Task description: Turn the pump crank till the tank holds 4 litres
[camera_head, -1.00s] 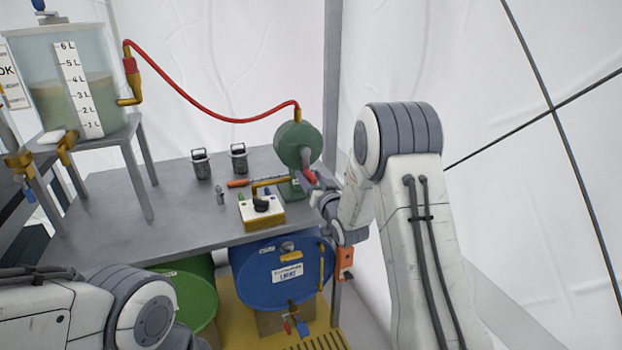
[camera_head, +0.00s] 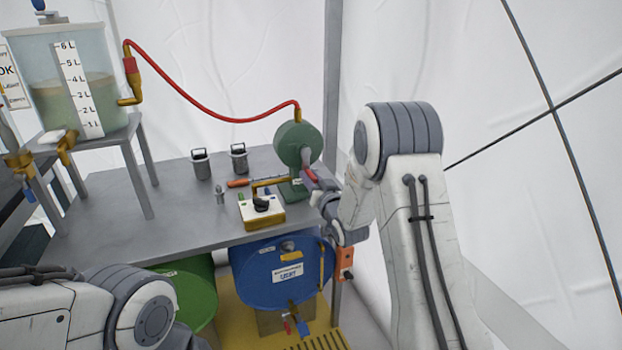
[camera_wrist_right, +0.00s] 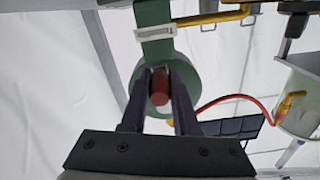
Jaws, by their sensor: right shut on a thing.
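The clear tank (camera_head: 110,65) stands on a grey stand at the upper left in the head view. Its greenish liquid (camera_head: 55,105) reaches close to the 4 L mark on the white scale strip (camera_head: 78,90); the exact level is hard to read. The green pump (camera_head: 296,143) stands at the bench's right end. My right gripper (camera_head: 314,182) is shut on the red crank handle (camera_head: 310,173) at the pump's front. In the right wrist view its fingers (camera_wrist_right: 160,80) flank the red handle (camera_wrist_right: 160,92), with the green pump (camera_wrist_right: 152,20) behind. My left gripper is out of view.
A red hose (camera_head: 200,105) runs from tank to pump. On the grey bench (camera_head: 170,220) are a switch box (camera_head: 262,211) with a black knob, two dark canisters and an orange-handled tool (camera_head: 238,183). Below are a blue drum (camera_head: 265,262) and a green drum (camera_head: 190,290).

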